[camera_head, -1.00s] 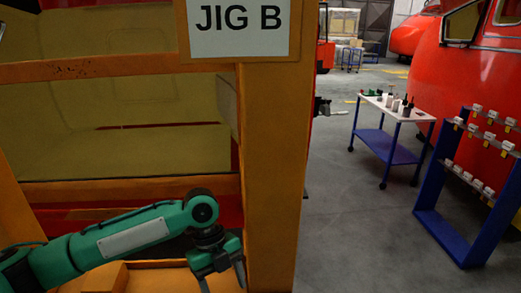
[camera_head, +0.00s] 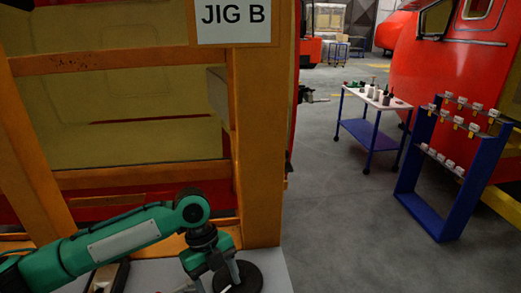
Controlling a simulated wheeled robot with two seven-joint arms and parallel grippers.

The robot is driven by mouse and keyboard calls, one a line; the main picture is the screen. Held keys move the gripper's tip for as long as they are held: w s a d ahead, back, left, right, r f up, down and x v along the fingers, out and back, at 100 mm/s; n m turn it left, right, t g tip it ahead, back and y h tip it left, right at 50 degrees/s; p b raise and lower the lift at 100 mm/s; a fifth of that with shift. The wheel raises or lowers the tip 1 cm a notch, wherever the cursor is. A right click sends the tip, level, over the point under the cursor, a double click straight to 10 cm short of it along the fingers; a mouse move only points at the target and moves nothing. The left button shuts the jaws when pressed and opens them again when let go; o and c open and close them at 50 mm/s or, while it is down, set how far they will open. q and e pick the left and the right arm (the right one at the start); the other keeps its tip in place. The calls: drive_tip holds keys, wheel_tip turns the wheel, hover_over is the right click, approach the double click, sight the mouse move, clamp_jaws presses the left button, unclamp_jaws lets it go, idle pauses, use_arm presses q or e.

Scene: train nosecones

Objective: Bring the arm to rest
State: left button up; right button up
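My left arm (camera_head: 110,243) is green and comes in from the lower left, in front of the orange jig. My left gripper (camera_head: 217,278) points down near the bottom edge, with its two grey fingers spread apart. Nothing shows between the fingers. A black round disc (camera_head: 250,281) lies on a grey surface (camera_head: 277,268) just beside and partly behind the right finger. I cannot tell whether they touch. My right arm and gripper are not in view.
The orange jig frame (camera_head: 262,140) with a "JIG B" sign (camera_head: 234,18) stands close ahead. A blue-legged trolley (camera_head: 368,132) with bottles and a blue rack (camera_head: 410,190) stand to the right. A red train (camera_head: 440,70) is behind them. The grey floor (camera_head: 330,215) between is clear.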

use_arm(q)
drive_tip(key=s+d+f+n+t+h, duration=0.4)
drive_tip(key=s+d+f+n, duration=0.25)
drive_tip(key=f+n, duration=0.3)
drive_tip(key=s+a+f+n+t+y, duration=0.2)
drive_tip(key=s+a+f+n+y, duration=0.1)
drive_tip(key=s+a+n, duration=0.6)
drive_tip(key=s+a+f+n+t+y, duration=0.1)
drive_tip(key=s+a+f+n+y, duration=0.35)
drive_tip(key=a+n, duration=0.5)
wheel_tip(320, 180, down, 31)
drive_tip(key=a+m+g, duration=0.1)
drive_tip(key=a+m, duration=0.1)
drive_tip(key=s+a+f+g, duration=0.1)
drive_tip(key=s+a+f, duration=0.2)
drive_tip(key=s+f, duration=1.6)
drive_tip(key=shift+s+g+h, duration=0.25)
drive_tip(key=shift+g+h, duration=0.05)
drive_tip(key=shift+h, duration=0.05)
